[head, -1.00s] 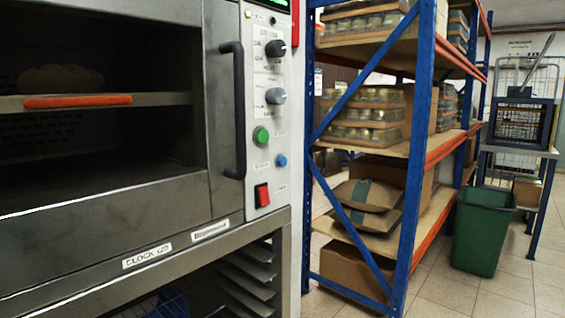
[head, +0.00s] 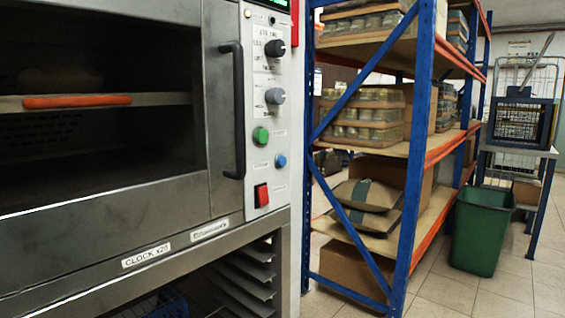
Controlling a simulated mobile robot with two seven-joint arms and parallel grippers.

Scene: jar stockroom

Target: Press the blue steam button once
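The blue steam button (head: 281,161) is a small round button on the oven's light control panel (head: 268,110). It sits to the right of a larger green button (head: 261,136) and a little lower. A red rocker switch (head: 262,195) is below it. Two dark and grey knobs, the upper (head: 275,48) and the lower (head: 275,96), are above. Nothing covers the blue button. Neither of my grippers is in view.
The steel oven (head: 100,200) fills the left, with a dark vertical handle (head: 235,110) beside the panel. A blue and orange shelf rack (head: 415,150) with jar trays stands to the right. A green bin (head: 481,232) stands on the tiled floor farther right.

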